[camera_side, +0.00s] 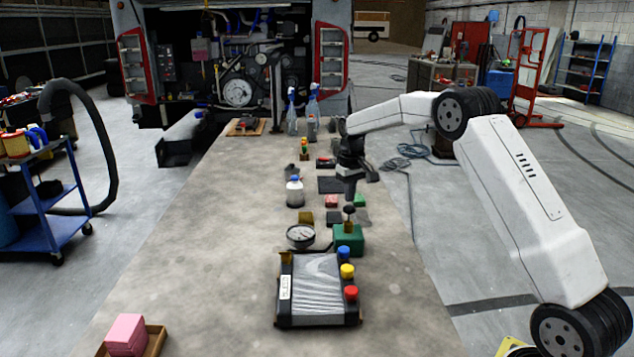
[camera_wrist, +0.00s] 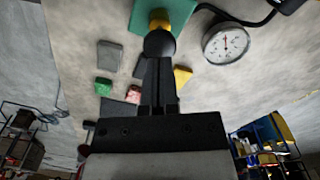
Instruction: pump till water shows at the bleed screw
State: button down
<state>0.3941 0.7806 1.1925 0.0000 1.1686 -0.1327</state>
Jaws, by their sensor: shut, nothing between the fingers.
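A green pump block (camera_side: 349,238) stands on the bench with a black ball knob (camera_side: 349,211) on a short brass-coloured stem. My gripper (camera_side: 350,198) is shut and empty, pointing down just above the knob. In the wrist view the closed fingertips (camera_wrist: 159,60) meet the outline of the black knob (camera_wrist: 160,43); I cannot tell whether they touch it. The green block (camera_wrist: 145,18) shows behind it. A round white dial gauge (camera_side: 300,236) sits left of the pump, also in the wrist view (camera_wrist: 226,43). I cannot make out a bleed screw or any water.
A black-framed silver unit (camera_side: 318,318) with blue, yellow and red knobs stands in front of the pump. A white bottle (camera_side: 294,192) and small coloured blocks lie behind. A pink block (camera_side: 126,335) is in a wooden tray at front left.

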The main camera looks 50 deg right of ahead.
jog(key=shift+f, duration=0.6)
